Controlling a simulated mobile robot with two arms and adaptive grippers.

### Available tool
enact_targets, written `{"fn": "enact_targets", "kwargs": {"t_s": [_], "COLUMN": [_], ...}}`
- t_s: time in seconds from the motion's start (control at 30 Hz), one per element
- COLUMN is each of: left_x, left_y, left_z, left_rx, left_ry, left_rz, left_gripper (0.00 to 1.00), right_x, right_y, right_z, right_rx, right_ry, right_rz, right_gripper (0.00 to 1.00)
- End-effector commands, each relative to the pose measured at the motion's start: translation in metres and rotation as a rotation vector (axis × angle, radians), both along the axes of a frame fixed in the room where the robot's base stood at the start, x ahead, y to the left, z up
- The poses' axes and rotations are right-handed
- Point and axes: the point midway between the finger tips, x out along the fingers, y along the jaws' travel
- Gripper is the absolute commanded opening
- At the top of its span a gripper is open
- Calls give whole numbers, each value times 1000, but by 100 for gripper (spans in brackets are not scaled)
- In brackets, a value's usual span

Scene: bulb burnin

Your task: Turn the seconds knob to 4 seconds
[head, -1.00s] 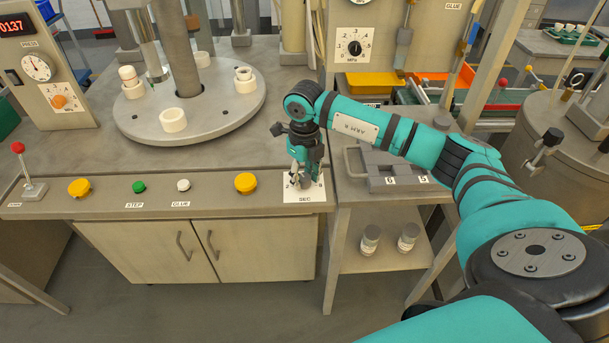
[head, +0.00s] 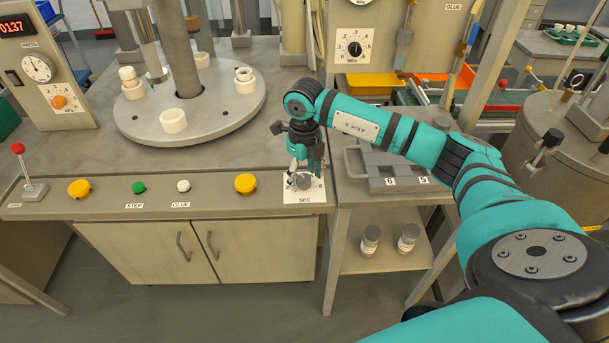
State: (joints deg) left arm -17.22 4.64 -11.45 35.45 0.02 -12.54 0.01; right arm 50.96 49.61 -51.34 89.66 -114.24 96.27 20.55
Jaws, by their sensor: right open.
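The seconds knob (head: 304,182) is a grey dial on a white plate marked SEC (head: 305,198), at the right end of the machine's front panel. My right gripper (head: 305,172) points down right over the knob, with its fingers apart. I cannot tell whether the fingers touch the knob. The fingers cover part of the dial's scale, and the knob's pointer is too small to read. My left gripper is not in view.
A yellow button (head: 245,183), a white button (head: 183,185) and a green button (head: 139,187) lie left of the plate. A grey block marked 6 and 5 (head: 398,182) stands on the right bench. A round turntable (head: 190,127) is behind.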

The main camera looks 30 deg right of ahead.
Motion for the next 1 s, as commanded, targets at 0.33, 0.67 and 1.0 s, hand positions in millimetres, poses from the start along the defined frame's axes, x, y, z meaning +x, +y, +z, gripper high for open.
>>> {"fn": "enact_targets", "kwargs": {"t_s": [0.33, 0.67, 1.0], "left_x": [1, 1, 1], "left_y": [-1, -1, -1], "left_z": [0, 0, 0], "left_rx": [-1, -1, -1], "left_ry": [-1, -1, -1], "left_rz": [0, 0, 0], "left_gripper": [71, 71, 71], "right_x": [1, 1, 1], "right_y": [-1, 0, 0], "right_z": [70, 112, 114], "right_rx": [-1, 0, 0], "right_ry": [-7, -3, -3], "right_rz": [-1, -1, -1], "right_gripper": [59, 59, 59]}}
